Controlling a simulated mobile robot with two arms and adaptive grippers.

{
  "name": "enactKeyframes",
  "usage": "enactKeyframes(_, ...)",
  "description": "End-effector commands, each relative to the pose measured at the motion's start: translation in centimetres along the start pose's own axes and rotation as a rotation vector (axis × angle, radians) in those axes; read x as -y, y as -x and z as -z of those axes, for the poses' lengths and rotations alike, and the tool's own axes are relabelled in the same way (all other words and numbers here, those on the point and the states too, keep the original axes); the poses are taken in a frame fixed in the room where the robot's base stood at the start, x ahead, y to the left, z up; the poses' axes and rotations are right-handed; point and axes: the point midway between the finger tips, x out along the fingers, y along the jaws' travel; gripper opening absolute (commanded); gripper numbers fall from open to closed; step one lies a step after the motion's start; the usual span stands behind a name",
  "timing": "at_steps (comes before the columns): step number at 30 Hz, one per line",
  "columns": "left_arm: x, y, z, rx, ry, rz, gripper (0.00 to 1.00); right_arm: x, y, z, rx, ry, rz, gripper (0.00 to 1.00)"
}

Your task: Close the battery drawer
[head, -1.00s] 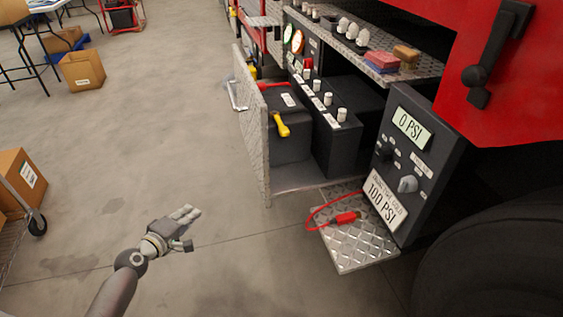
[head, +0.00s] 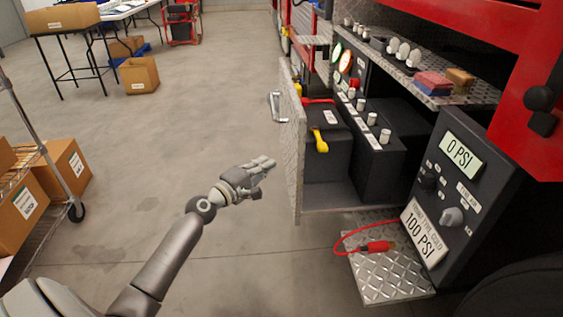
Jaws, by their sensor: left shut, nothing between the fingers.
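The battery drawer (head: 345,211) is pulled out from the truck's side, with a diamond-plate front panel (head: 291,150) standing upright on its left. A silver handle (head: 276,107) sticks out from the panel's outer face. In the drawer is a dark battery (head: 326,165) with a red clamp and a yellow-handled connector (head: 320,141) on it. My left gripper (head: 268,164) is shut and empty, just left of the panel in the picture and nearer the camera than the handle. I cannot tell whether it touches the panel. My right gripper is not in view.
A pump panel (head: 450,190) reading 0 PSI stands right of the drawer. A diamond-plate step (head: 390,278) with a red cable plug (head: 375,247) juts out below. Cardboard boxes (head: 65,170) on a cart stand at left. The floor between is clear.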

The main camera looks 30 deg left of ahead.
Motion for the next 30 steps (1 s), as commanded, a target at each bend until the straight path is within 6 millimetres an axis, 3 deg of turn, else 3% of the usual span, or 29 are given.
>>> enactKeyframes(7, -0.2, -3.2, -1.8, 0.0, 0.002, 0.0, 0.0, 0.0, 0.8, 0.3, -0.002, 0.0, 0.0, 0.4)
enactKeyframes(9, -0.1, -3.6, -2.3, 0.0, 0.002, 0.0, 0.0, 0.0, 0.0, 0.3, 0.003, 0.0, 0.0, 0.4)
enactKeyframes(30, 0.0, -4.9, -3.6, 0.0, 0.002, 0.001, 0.0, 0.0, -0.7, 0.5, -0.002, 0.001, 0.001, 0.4)
